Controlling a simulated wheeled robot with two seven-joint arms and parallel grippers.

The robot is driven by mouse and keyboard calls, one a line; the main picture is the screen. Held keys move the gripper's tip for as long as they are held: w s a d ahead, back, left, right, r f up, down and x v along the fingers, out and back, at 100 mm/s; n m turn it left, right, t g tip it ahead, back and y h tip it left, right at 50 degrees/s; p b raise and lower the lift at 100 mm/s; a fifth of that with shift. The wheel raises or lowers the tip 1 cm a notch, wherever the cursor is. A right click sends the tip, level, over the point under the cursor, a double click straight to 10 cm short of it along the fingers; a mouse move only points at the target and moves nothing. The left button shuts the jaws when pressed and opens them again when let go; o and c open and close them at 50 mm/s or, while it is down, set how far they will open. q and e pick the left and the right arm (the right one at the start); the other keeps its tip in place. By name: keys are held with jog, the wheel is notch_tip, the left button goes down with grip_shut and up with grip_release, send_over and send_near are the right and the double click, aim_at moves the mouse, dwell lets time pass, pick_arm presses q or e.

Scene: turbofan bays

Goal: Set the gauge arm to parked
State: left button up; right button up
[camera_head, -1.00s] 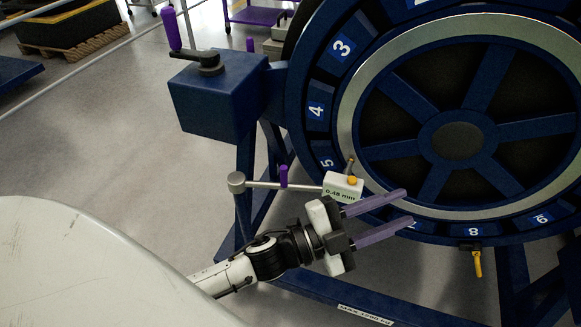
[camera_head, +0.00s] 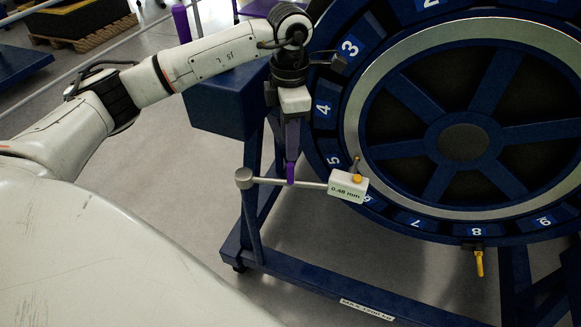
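The gauge arm (camera_head: 312,185) is a silver rod. It runs from a round pivot on a blue post (camera_head: 244,179) to a white gauge box (camera_head: 347,187) reading 0.48 mm, with a yellow button. The box end lies at the rim of the turbofan ring, near numbers 5 and 6. A small bright purple handle (camera_head: 291,173) stands on the rod. My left gripper (camera_head: 291,155) points down from above, its dark purple fingers right at this handle and overlapping it in view. The fingers are seen edge-on, so their gap is hidden. My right gripper is not in view.
The blue fan ring (camera_head: 351,130) with numbered labels fills the right side. A blue box (camera_head: 222,105) stands behind my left arm, with a purple-handled crank (camera_head: 181,22) partly hidden. A yellow piece (camera_head: 479,264) hangs below label 8.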

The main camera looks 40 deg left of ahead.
aim_at(290, 182)
pick_arm(q)
notch_tip(290, 182, down, 9)
jog(key=shift+d+f, duration=0.1)
jog(key=shift+c, duration=0.5)
grip_shut()
